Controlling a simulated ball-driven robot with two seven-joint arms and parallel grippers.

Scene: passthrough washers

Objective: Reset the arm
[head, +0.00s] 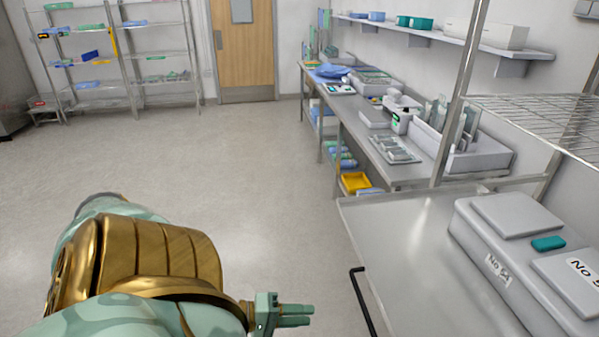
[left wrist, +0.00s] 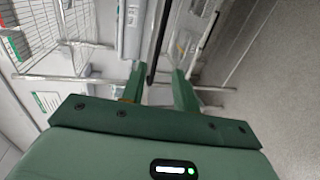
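My left arm comes in at the bottom left of the head view, with gold and pale green links. Its green left gripper (head: 298,315) points right, over the floor, just left of the steel table's black handle (head: 362,300). In the left wrist view the gripper's two fingers (left wrist: 160,88) are spread apart. I see nothing held between them. A dark bar (left wrist: 155,45) shows beyond the gap; I cannot tell how far off it is. My right gripper is not in view.
A steel table (head: 390,240) at the right bears a grey lidded container (head: 510,255) and a teal block (head: 548,243). A long workbench (head: 365,135) with lab items stands behind. Wire shelving (head: 110,60) and a wooden door (head: 243,50) are at the back. The floor (head: 230,150) between is clear.

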